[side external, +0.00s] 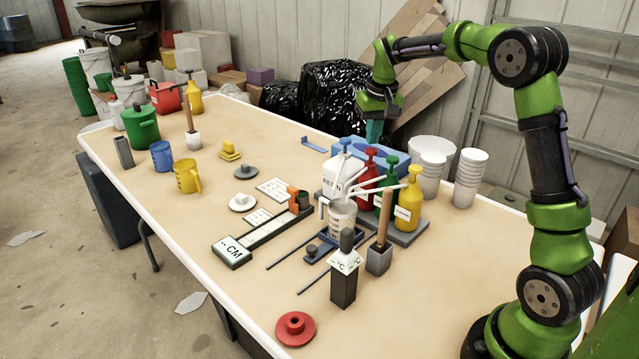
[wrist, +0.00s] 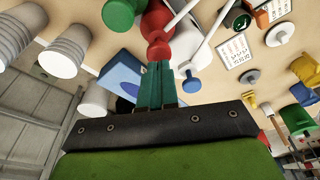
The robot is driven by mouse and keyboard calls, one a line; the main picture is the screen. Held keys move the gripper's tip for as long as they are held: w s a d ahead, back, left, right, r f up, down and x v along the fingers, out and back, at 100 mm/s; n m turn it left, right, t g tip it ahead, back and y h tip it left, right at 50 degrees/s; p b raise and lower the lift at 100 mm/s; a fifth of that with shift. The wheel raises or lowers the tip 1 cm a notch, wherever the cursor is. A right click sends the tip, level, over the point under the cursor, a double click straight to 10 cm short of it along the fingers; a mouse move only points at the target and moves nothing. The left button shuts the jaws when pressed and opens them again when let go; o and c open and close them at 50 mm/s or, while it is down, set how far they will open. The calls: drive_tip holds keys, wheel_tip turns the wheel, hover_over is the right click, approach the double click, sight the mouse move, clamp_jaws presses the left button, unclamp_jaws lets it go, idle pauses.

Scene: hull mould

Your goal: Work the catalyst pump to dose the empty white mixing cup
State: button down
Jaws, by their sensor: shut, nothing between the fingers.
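A row of pump bottles stands on a grey base: a white resin bottle (side external: 339,178) with a blue head, a red bottle (side external: 363,188), a green bottle (side external: 387,190) and a yellow bottle (side external: 408,205). I cannot read which label says catalyst. The white mixing cup (side external: 342,217) stands in front, under the white spouts; its inside is hidden. My gripper (side external: 374,134) is shut and empty, pointing down above and behind the bottles. In the wrist view its teal fingertips (wrist: 155,68) appear close to the red pump head (wrist: 159,50); I cannot tell whether they touch.
Stacked white cups (side external: 470,175) stand right of the bottles. A blue box (side external: 375,155) lies behind them. A scale (side external: 234,251), a wooden-handled tool in a grey holder (side external: 379,258) and a black-handled block (side external: 344,286) stand in front.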

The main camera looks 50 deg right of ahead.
sight(372, 150)
drive_tip(key=shift+s+x, duration=0.15)
drive_tip(key=shift+x, duration=0.8)
drive_tip(key=shift+s+x, duration=0.15)
drive_tip(key=shift+x, duration=0.75)
drive_tip(key=shift+a, duration=0.2)
drive_tip(key=shift+w+v, duration=0.15)
drive_tip(key=shift+v, duration=0.75)
drive_tip(key=shift+w+v, duration=0.15)
drive_tip(key=shift+v, duration=0.7)
drive_tip(key=shift+d, duration=0.2)
drive_tip(key=shift+s+x, duration=0.15)
drive_tip(key=shift+x, duration=0.7)
drive_tip(key=shift+s+x, duration=0.15)
drive_tip(key=shift+x, duration=0.7)
drive_tip(key=shift+a, duration=0.2)
drive_tip(key=shift+w+v, duration=0.15)
drive_tip(key=shift+v, duration=0.7)
drive_tip(key=shift+w+v, duration=0.15)
drive_tip(key=shift+v, duration=0.75)
